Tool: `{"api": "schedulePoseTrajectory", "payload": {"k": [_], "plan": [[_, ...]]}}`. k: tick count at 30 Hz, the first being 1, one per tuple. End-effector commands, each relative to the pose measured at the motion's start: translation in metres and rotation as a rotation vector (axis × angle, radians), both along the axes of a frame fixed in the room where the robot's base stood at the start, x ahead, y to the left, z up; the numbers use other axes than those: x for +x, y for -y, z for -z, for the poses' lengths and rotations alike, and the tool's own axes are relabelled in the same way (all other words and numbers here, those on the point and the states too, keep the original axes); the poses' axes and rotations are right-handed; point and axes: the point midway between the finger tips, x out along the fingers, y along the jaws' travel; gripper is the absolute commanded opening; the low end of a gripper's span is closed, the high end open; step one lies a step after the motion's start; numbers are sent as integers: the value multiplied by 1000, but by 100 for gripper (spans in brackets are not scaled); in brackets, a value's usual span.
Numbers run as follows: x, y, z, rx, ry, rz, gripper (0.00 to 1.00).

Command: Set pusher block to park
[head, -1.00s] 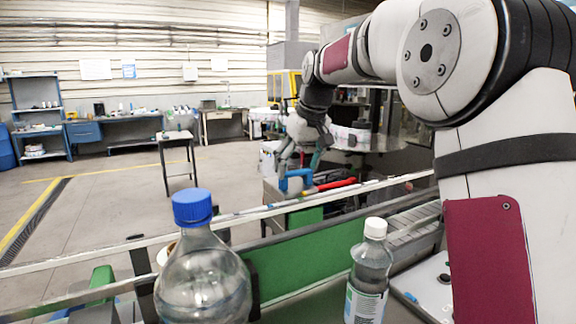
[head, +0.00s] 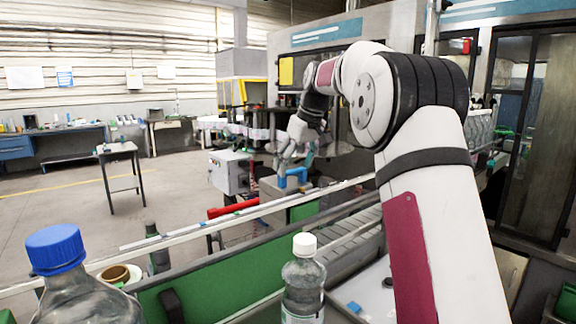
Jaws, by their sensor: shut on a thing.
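The pusher block appears to be the small blue piece (head: 293,177) on top of a grey housing (head: 285,190) beyond the green-sided conveyor, near the middle of the head view. My gripper (head: 295,167) reaches down at it from above, on the far side of the rail. The fingers are shut on the blue piece. They are small in the picture, so the exact contact is hard to make out. Any marking for the park position is too small to read.
A clear bottle with a blue cap (head: 57,250) and one with a white cap (head: 304,245) stand close in front. A metal rail (head: 240,217) and green panel (head: 230,275) run across. A white control box (head: 230,172) stands left of the housing. Open floor lies further left.

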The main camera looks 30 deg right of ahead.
Motion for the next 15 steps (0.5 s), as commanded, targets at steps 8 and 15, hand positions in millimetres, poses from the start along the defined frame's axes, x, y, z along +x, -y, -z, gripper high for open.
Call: {"api": "schedulePoseTrajectory", "payload": {"k": [8,15], "plan": [[1,7,0,-8,6,6,24],[1,6,-1,-8,6,5,95]]}}
